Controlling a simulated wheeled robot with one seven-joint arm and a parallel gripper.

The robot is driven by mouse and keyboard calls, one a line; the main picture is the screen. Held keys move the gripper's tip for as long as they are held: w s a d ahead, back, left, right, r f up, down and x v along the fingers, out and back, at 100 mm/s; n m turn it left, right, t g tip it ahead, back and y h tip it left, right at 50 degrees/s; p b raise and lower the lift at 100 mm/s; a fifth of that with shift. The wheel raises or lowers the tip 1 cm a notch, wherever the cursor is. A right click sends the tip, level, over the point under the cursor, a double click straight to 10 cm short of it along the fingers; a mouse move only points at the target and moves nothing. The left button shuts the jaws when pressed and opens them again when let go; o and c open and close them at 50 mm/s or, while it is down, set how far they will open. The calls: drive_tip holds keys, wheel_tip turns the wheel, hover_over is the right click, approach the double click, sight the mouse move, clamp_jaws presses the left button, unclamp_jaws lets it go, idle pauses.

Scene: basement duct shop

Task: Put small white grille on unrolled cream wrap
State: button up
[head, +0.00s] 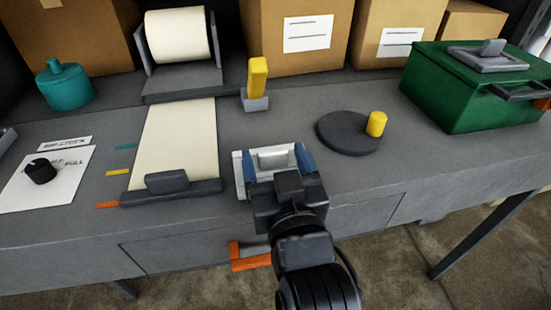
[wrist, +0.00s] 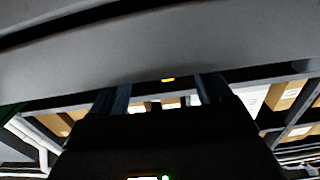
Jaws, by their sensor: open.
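The small white grille (head: 240,178) lies on the grey bench just right of the wrap strip, with a grey block-like handle (head: 274,158) on top. My gripper (head: 277,162) is over it, with its blue fingers apart on either side of the handle. Whether the fingers touch the grille is not clear. My gripper hides the grille's front part. The unrolled cream wrap (head: 178,140) lies flat to the left, bare, running from its roll (head: 178,35) to a dark bar at the front. The wrist view shows my open fingers (wrist: 163,92), but I cannot make out the grille there.
A yellow-handled tool (head: 257,80) stands behind the grille. A dark disc (head: 348,133) with a yellow knob and a green box (head: 470,85) are to the right. A teal container (head: 64,85) and a card with a black knob (head: 41,171) are left. An orange handle (head: 250,257) projects at the front.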

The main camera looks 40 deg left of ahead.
drive_tip(key=shift+s+d+f, duration=0.1)
drive_tip(key=shift+s+d, duration=0.05)
drive_tip(key=shift+d, duration=0.05)
drive_tip(key=b+v, duration=0.1)
drive_tip(key=v, duration=0.6)
drive_tip(key=shift+s, duration=0.3)
drive_tip(key=shift+a, duration=0.1)
